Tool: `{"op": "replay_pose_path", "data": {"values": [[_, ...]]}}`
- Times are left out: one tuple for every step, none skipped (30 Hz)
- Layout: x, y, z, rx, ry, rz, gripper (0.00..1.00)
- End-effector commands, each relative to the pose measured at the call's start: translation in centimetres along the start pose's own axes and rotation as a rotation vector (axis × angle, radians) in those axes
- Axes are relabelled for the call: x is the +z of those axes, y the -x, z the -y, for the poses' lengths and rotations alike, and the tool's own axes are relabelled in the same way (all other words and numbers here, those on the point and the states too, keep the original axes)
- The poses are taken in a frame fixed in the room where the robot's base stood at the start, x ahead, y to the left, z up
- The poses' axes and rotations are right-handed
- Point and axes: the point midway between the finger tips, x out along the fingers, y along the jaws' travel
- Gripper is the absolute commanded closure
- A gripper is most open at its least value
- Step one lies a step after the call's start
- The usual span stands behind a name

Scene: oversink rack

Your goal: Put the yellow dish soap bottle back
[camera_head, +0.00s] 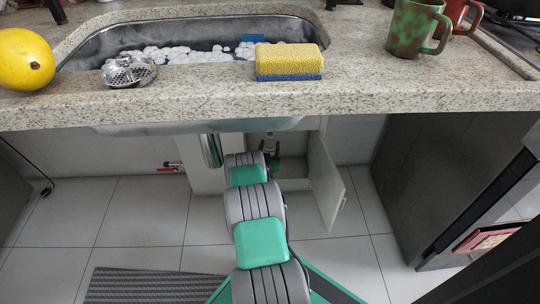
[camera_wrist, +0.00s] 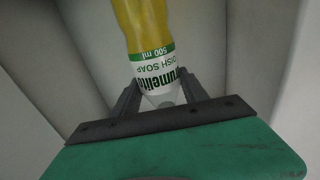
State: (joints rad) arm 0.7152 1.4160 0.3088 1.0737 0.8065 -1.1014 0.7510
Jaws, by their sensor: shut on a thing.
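The yellow dish soap bottle (camera_wrist: 146,32) shows in the wrist view, with a white and green label reading dish soap, 500 ml. The label reads upside down in that view. My gripper (camera_wrist: 160,92) is shut on the bottle at its labelled end, one dark finger on each side. Pale walls surround the bottle closely. In the head view my arm reaches under the counter to the small open cabinet (camera_head: 292,170).
The cabinet door (camera_head: 325,184) stands open to the right of my arm. The granite counter (camera_head: 200,105) overhangs it, with the sink (camera_head: 100,48) above. A yellow sponge (camera_head: 290,60), strainer (camera_head: 129,71), yellow fruit (camera_head: 25,60) and green mug (camera_head: 413,28) are on top. A grey mat (camera_head: 150,285) lies on the floor.

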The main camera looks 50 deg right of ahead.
Motion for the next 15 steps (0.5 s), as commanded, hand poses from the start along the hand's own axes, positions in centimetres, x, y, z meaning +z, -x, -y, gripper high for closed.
{"op": "replay_pose_path", "data": {"values": [[1.0, 0.0, 0.0, 0.000, 0.000, 0.001, 1.00], [1.6, 0.1, -0.1, 0.000, 0.000, 0.001, 1.00], [2.5, 0.1, -0.1, 0.001, 0.001, 0.002, 1.00], [3.2, 0.1, -0.1, 0.001, 0.001, 0.002, 1.00], [3.8, 0.1, -0.1, 0.001, 0.001, 0.002, 1.00], [4.1, -0.2, -0.1, 0.002, 0.000, -0.001, 1.00], [4.1, -0.3, -0.1, 0.002, 0.000, -0.002, 1.00], [4.0, -0.4, 0.0, 0.002, -0.001, -0.002, 1.00], [3.7, -0.4, 0.0, 0.001, -0.001, -0.001, 1.00], [3.6, -0.4, 0.0, 0.001, -0.001, -0.001, 1.00], [3.6, -0.4, 0.0, 0.001, 0.000, -0.001, 1.00], [3.6, -0.4, 0.0, 0.001, 0.000, 0.000, 1.00], [3.6, -0.4, 0.0, 0.001, 0.000, 0.000, 1.00], [3.6, -0.3, 0.0, 0.001, 0.000, 0.000, 1.00], [3.7, -0.3, 0.0, 0.000, 0.000, 0.000, 1.00]]}}
